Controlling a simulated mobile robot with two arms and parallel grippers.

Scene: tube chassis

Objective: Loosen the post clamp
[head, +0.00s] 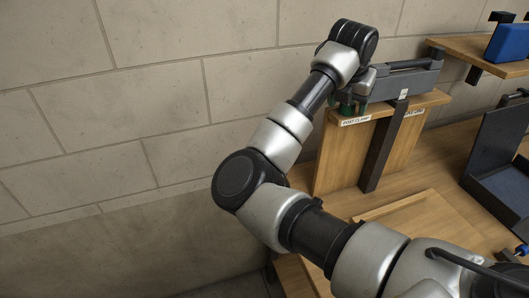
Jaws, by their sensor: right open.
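The label "POST CLAMP" (356,120) sits on the top front edge of a wooden stand. A small green part (347,109) shows just above this label, mostly hidden by my right gripper. My right gripper (350,98) is at the green part, open, with its wrist bent down from above. Its fingertips are dark and small here, and I cannot tell whether they touch the part. A grey bar-shaped block (405,84) lies along the stand's top, right beside the gripper. My left gripper is not in view.
A dark upright post (379,155) stands against the wooden stand (342,160). A second label (414,112) is to its right. A blue box (509,42) sits on a shelf (475,52) at upper right. A dark blue-lined bin (497,150) stands at right. A block wall (150,100) is behind.

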